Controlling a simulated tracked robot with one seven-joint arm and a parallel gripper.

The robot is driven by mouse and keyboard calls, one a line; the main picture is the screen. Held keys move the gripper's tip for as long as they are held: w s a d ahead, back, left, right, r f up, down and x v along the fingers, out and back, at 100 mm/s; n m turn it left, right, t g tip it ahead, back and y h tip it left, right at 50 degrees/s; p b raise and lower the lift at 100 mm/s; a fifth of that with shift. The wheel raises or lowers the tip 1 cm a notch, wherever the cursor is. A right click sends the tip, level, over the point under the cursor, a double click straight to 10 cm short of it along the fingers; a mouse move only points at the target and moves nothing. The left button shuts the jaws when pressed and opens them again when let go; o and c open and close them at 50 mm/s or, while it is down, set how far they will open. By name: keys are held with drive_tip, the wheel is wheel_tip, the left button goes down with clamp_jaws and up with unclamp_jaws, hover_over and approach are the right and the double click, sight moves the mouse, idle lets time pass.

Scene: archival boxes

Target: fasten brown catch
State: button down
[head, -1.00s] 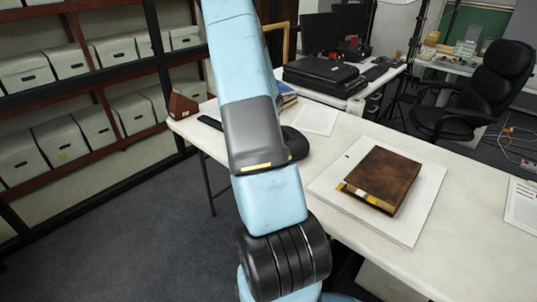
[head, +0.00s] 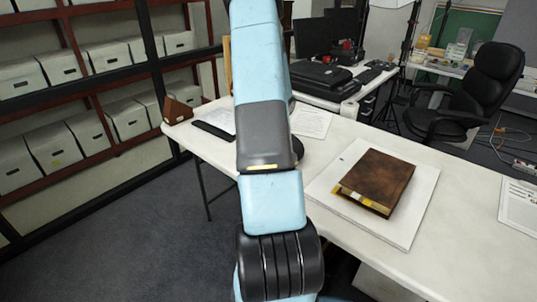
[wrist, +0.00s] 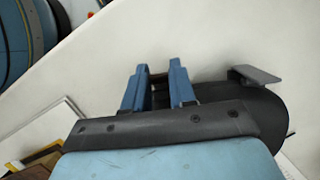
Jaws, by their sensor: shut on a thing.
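A thick brown book (head: 378,180) lies shut on a white board (head: 410,226) on the table, with a yellow patch on its near edge. I cannot make out a brown catch on it. My arm hides my gripper in the head view. In the wrist view my gripper (wrist: 157,80) shows two blue fingers close around something narrow and dark, too small to name. Pale table surface lies beyond the fingers. Part of a brown thing on a white sheet, likely the book, shows at the lower left corner (wrist: 42,162), apart from the fingers.
A small brown wedge-shaped box (head: 177,109) stands at the table's left end near a black flat object (head: 213,131). Papers (head: 311,122) lie beside my arm. Shelves of white boxes (head: 128,118) stand left. A black chair (head: 478,92) stands behind.

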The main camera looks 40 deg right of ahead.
drive_tip(key=c, duration=0.9)
unclamp_jaws()
drive_tip(key=shift+r, duration=0.1)
drive_tip(key=v, duration=1.3)
drive_tip(key=shift+r, duration=0.25)
